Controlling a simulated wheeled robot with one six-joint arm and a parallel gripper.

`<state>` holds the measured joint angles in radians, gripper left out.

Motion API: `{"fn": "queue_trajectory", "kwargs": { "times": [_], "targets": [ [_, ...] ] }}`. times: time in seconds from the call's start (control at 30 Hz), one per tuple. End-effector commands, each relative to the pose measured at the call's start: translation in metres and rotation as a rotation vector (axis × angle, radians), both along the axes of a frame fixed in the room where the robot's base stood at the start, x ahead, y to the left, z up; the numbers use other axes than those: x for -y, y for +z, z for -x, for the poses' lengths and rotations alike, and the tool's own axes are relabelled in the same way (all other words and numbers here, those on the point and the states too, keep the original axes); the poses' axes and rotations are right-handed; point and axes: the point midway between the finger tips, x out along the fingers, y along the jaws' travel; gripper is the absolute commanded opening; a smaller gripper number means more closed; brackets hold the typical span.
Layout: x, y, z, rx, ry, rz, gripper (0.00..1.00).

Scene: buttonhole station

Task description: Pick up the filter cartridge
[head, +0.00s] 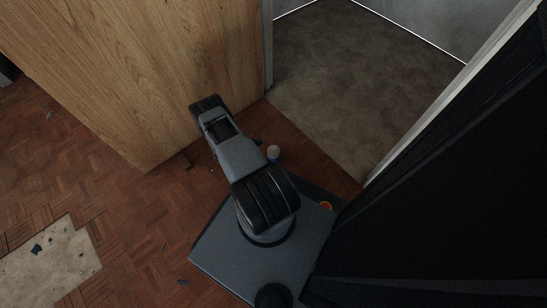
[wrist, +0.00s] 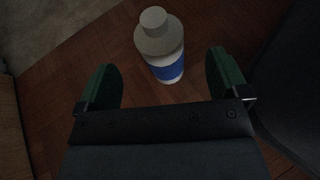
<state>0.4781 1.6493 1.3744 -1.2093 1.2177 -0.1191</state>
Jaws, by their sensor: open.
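The filter cartridge (wrist: 165,52) is a white cylinder with a narrower cap and a blue band. In the wrist view it stands upright on the wooden floor, ahead of my gripper (wrist: 161,66) and roughly centred between its two green fingers. The fingers are spread open with nothing held, and a gap of floor shows on each side of the cartridge. My gripper is mostly hidden under the arm there.
A wooden panel (head: 130,70) stands left of the arm. A doorway with a grey-brown floor (head: 350,80) opens behind the cartridge. A dark wall (head: 450,190) is close on the right. Parquet (head: 130,210) at left has a bare patch (head: 50,262) with dark fragments.

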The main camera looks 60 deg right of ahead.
Motion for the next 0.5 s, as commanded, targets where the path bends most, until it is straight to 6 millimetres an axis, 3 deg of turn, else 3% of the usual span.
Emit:
{"fn": "queue_trajectory", "kwargs": {
  "times": [0.5],
  "targets": [
    [0.032, -0.021, 0.032, 0.0, -0.003, 0.0, 0.93]
  ]
}}
